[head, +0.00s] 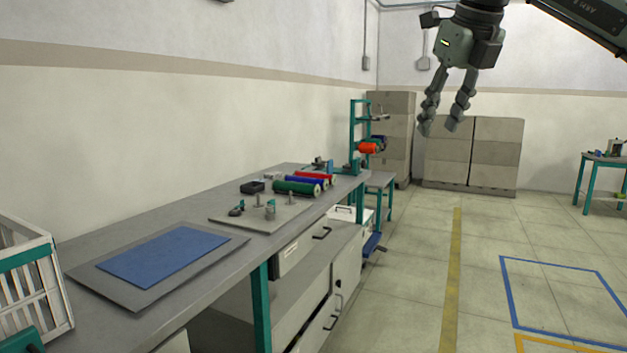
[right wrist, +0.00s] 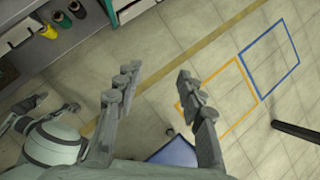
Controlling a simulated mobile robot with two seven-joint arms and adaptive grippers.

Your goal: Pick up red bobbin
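The red bobbin (head: 314,175) lies on its side on the workbench in the head view, behind a blue bobbin (head: 304,181) and a green bobbin (head: 296,188). The nearer bobbins partly hide it. My right gripper (head: 440,126) is open and empty, high in the air to the right of the bench, fingers pointing down. Its two spread fingers also show in the right wrist view (right wrist: 158,75), with floor between them.
A grey plate with small posts (head: 262,218) and a blue mat (head: 165,256) lie on the bench. A white crate (head: 30,275) is at left.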

